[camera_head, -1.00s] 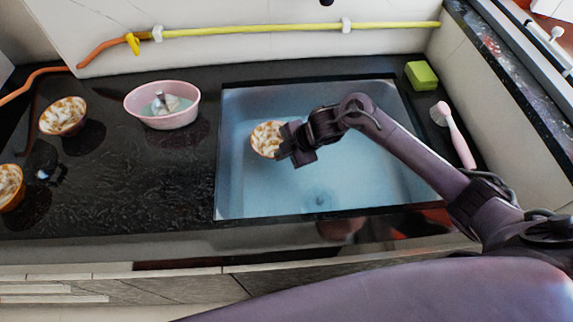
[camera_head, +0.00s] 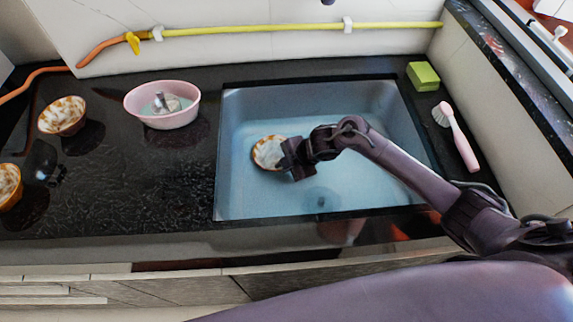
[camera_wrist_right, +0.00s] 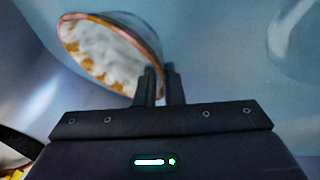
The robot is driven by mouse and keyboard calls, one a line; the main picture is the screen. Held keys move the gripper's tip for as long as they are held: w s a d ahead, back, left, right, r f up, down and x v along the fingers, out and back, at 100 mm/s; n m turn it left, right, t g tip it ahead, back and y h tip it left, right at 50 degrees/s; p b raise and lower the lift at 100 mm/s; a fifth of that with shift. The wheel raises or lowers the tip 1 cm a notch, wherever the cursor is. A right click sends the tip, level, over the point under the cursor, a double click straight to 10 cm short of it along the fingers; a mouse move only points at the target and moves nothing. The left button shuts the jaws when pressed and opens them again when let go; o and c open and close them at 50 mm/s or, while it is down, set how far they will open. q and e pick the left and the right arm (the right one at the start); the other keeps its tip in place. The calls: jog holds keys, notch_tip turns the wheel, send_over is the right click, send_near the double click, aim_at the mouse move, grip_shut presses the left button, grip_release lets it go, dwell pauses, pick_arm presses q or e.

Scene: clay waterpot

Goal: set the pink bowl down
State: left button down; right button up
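The pink bowl (camera_head: 141,108) stands upright on the black counter left of the sink, with a grey-white thing in it that I cannot make out. My right gripper (camera_head: 285,157) is inside the sink area, well right of the pink bowl and apart from it. It is shut on the rim of a small brown bowl (camera_head: 267,150) with white patches inside. In the right wrist view this brown bowl (camera_wrist_right: 100,60) is tilted, its rim between the close fingers (camera_wrist_right: 160,85). Whether it touches the sink floor I cannot tell. My left gripper does not show.
The blue-grey sink (camera_head: 365,185) is otherwise open. Two more brown-and-white bowls (camera_head: 62,116) (camera_head: 9,186) stand on the counter at left. A green sponge (camera_head: 422,76) and a pink-handled brush (camera_head: 459,140) lie right of the sink. A yellow hose (camera_head: 250,31) runs along the back wall.

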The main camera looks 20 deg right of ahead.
jog(key=o, duration=0.3)
jog(key=shift+r, duration=0.1)
